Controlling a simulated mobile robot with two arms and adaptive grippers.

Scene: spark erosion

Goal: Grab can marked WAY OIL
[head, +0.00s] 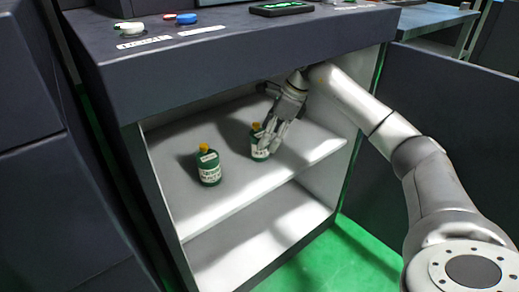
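Two green cans with yellow caps and white labels stand upright on the upper shelf of an open cabinet. The left can (209,168) stands apart from any gripper; its label print is too small to read surely. The right can (258,143) stands farther back, and its right side is partly hidden by my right gripper (267,146). The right gripper points down at this can, with its fingers at or beside it. I cannot tell whether they touch it or have closed on it. My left gripper is out of view.
The cabinet's white upper shelf (225,207) has free room around the left can. A lower compartment (260,235) looks empty. The dark cabinet top (240,45) overhangs the shelf, carrying buttons and a small display. An open dark door (455,110) stands at the right.

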